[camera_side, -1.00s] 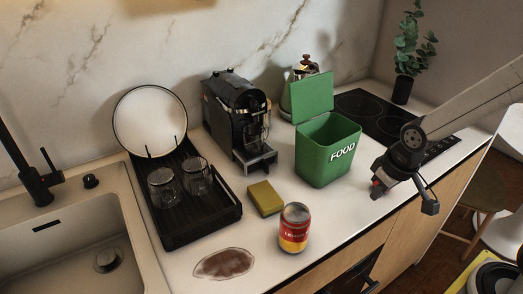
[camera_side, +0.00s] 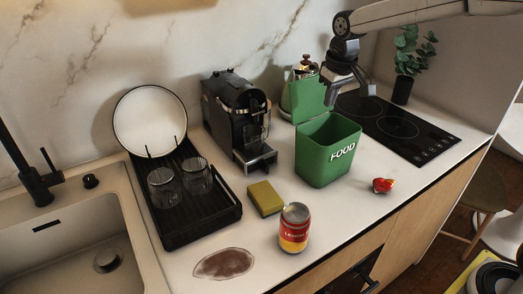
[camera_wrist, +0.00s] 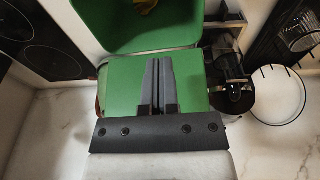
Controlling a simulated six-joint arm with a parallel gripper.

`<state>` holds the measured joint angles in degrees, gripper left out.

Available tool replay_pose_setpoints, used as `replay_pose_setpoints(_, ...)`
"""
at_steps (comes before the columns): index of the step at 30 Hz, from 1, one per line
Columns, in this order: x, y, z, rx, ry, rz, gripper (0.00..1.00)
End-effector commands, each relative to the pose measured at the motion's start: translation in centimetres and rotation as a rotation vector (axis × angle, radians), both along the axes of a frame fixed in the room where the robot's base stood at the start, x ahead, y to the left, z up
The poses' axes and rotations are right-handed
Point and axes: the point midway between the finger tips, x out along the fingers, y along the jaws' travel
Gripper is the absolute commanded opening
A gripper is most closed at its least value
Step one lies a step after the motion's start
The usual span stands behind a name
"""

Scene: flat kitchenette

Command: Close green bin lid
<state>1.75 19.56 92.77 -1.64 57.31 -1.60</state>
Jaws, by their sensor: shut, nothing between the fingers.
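The green bin (camera_side: 325,165), marked FOOD, stands upright on the counter in the side view. Its lid (camera_side: 309,97) stands raised at the bin's back edge. My gripper (camera_side: 345,92) is beside the upper right part of the lid, above the counter. In the wrist view my gripper (camera_wrist: 158,80) is shut and empty, with its fingers across the middle of the lid (camera_wrist: 118,88). I cannot tell whether they touch it. The open bin (camera_wrist: 135,40) is beyond the lid there, with something yellowish inside.
A cooktop (camera_side: 420,140) and plant (camera_side: 405,60) are at right. A sponge (camera_side: 265,198), can (camera_side: 294,228) and small red item (camera_side: 383,185) lie in front.

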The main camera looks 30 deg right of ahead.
Motion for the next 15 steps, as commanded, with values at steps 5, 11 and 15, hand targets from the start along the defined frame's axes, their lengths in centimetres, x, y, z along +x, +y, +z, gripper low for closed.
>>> replay_pose_setpoints(5,3.3,-0.3,2.2,0.0,-0.005,0.003,0.0)
replay_pose_setpoints(11,6.3,-0.3,4.2,0.005,-0.016,0.009,0.0)
replay_pose_setpoints(15,8.1,-0.3,5.2,0.01,-0.027,0.017,0.0)
